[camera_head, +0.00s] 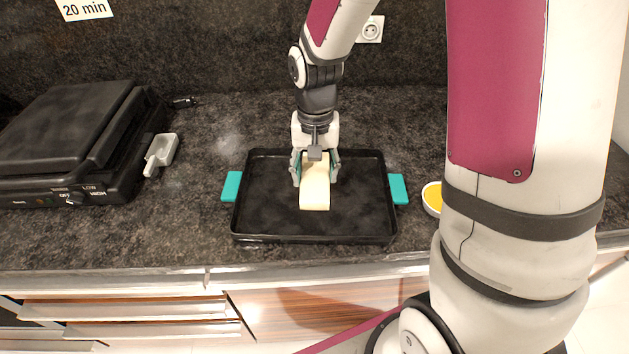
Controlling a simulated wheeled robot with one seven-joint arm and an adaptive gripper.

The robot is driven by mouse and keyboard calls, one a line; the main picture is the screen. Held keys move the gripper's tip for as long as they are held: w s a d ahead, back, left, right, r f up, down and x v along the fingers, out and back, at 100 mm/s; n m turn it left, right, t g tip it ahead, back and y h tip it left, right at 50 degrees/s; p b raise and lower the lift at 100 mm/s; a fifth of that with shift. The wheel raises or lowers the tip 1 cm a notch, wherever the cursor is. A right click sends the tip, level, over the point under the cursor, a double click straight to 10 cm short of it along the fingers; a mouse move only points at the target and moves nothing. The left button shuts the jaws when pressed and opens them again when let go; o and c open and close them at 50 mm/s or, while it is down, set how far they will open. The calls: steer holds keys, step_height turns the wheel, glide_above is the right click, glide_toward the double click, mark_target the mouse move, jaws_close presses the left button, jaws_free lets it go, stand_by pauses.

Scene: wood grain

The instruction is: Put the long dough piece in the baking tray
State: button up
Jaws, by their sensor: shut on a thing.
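The long dough piece (315,192) is a pale yellow strip, in the middle of the head view. My gripper (316,174) points down over the tray and is shut on the dough, with one finger on each side of it. The baking tray (268,215) is black and rectangular, with teal handles at its left and right ends. The dough lies within the tray's outline; whether it touches the tray floor I cannot tell. The far end of the dough is hidden by my gripper.
A black electric grill (70,145) stands on the left of the dark counter (215,125), with a small white scoop-like piece (161,153) beside it. A bowl with yellow contents (433,198) is right of the tray, partly hidden by my arm. The counter's front edge runs close below the tray.

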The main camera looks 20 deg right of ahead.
mark_target(315, 174)
steer(key=shift+w+f, duration=0.1)
steer(key=shift+f, duration=1.7)
steer(key=shift+f, duration=0.15)
steer(key=o, duration=1.4)
step_height(315, 174, up, 12)
steer(key=shift+r, duration=0.1)
steer(key=shift+s+d+r+n+t, duration=0.1)
steer(key=shift+s+r+n+t, duration=0.7)
steer(key=shift+s+r, duration=1.85)
steer(key=shift+s+a+r+n+t, duration=0.1)
steer(key=shift+s+r+n+t, duration=1.1)
steer(key=shift+s, duration=2.45)
steer(key=shift+s+d+r+n+t, duration=0.1)
steer(key=shift+s+r+n+t, duration=0.3)
steer(key=shift+s+r, duration=2.4)
steer(key=shift+s+f, duration=0.35)
